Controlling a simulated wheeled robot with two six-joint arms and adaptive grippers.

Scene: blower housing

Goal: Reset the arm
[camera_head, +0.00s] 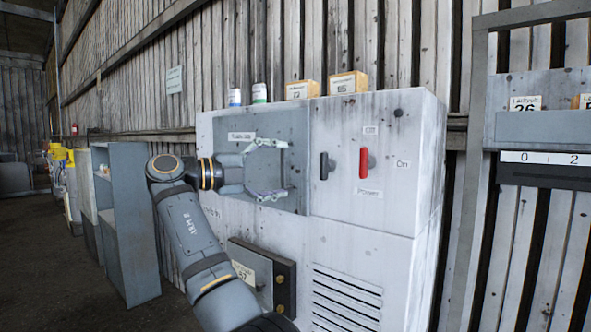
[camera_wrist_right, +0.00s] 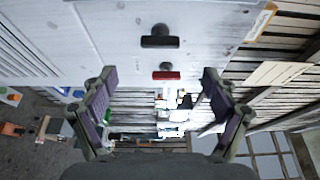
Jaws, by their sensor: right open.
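My right arm rises from the bottom of the head view. Its gripper (camera_head: 268,170) is open and empty in front of the recessed panel (camera_head: 295,135) on the left part of the white blower housing (camera_head: 335,230). In the right wrist view the open gripper (camera_wrist_right: 158,100) has its two fingers wide apart with nothing between them. A black handle (camera_head: 326,166) and a red handle (camera_head: 364,163) are on the housing's front, right of the gripper. Both also show in the wrist view, black (camera_wrist_right: 160,41) above red (camera_wrist_right: 166,75). The left gripper is not in view.
Two small boxes (camera_head: 348,83) and two bottles (camera_head: 259,93) stand on top of the housing. A grey shelf cabinet (camera_head: 130,220) is on the left, and a shelf with numbered boxes (camera_head: 545,125) is on the right. Open floor (camera_head: 40,270) lies at the far left.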

